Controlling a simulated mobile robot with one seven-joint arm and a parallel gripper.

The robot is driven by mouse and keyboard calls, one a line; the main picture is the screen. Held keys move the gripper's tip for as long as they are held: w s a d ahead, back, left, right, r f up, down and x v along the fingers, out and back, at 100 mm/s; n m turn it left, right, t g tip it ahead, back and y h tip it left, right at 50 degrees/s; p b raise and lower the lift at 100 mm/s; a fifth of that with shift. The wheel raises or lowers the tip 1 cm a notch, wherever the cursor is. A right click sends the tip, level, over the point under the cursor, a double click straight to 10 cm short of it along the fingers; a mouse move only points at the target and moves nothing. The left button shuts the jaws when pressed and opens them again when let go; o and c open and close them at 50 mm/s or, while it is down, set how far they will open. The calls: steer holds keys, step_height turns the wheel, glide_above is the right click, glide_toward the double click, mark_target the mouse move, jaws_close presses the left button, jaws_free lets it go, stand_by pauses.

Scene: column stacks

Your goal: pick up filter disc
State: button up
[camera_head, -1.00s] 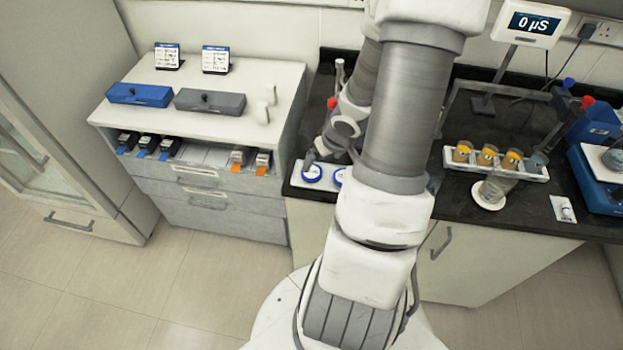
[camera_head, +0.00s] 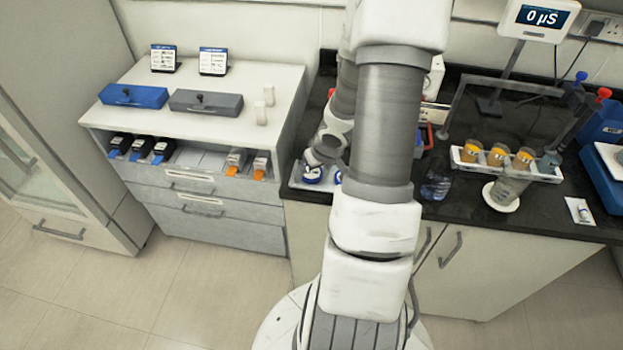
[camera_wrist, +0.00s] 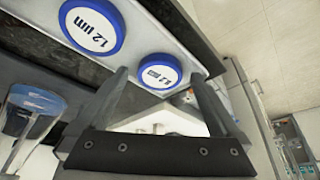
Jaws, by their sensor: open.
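Two filter discs with blue rims and white faces lie on a white tray (camera_wrist: 178,38). In the wrist view, the nearer filter disc (camera_wrist: 158,72) appears between the two fingertips of my gripper (camera_wrist: 158,77), and the other filter disc (camera_wrist: 92,27), marked 1.2 µm, is up and to the left. My gripper is open, and nothing is clasped; the gap to the nearer disc is hard to judge. In the head view, the discs (camera_head: 312,175) show at the left end of the dark bench, partly hidden by my arm.
A clear blue vessel (camera_head: 435,187) stands on the bench right of my arm. A white drawer cabinet (camera_head: 200,130) stands left. Floor in front is clear.

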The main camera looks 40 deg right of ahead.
steer(key=shift+w+f, duration=0.1)
steer(key=shift+f, duration=0.05)
steer(key=c, duration=1.3)
